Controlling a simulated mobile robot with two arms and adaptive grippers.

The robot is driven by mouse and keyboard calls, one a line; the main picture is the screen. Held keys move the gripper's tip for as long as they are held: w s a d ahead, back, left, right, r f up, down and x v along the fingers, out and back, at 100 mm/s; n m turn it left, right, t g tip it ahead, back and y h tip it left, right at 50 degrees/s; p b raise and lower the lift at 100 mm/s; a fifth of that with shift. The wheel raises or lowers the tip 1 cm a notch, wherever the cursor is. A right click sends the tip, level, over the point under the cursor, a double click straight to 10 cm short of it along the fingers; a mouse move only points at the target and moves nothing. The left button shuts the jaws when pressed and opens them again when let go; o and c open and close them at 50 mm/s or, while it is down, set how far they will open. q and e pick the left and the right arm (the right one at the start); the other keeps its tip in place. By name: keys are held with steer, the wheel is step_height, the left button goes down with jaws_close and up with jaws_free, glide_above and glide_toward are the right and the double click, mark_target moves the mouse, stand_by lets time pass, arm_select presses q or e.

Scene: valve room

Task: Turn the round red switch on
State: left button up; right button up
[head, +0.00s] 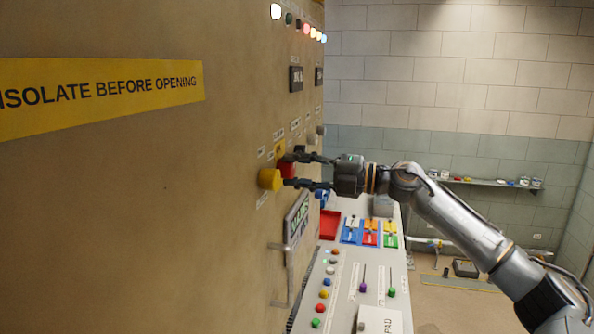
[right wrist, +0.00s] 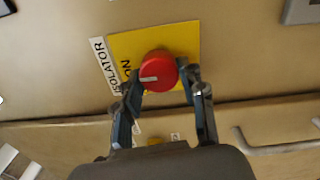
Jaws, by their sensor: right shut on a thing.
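The round red switch (right wrist: 160,68) sits on a yellow plate (right wrist: 185,38) with "ON" lettering at its left, beside a white label ending in "OLATOR". A white mark lies on the left part of the knob's face, on the side of the "ON" lettering. My right gripper (right wrist: 162,80) has one finger on each side of the knob and is shut on it. In the head view the red switch (head: 287,170) shows between the fingers of my right gripper (head: 291,170), partly hidden by them and by a yellow knob. My left gripper is not in view.
The yellow knob (head: 269,180) sticks out of the panel close to the fingers. A metal handle (head: 279,272) stands out below. A sloped console (head: 372,275) with buttons and sliders lies underneath.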

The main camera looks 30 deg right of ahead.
steer(key=o, duration=1.1)
steer(key=shift+o, duration=0.2)
steer(key=shift+v, duration=1.9)
glide_toward(293, 171)
steer(key=v, duration=0.3)
steer(key=shift+w+d, duration=0.15)
steer(key=shift+w, duration=0.05)
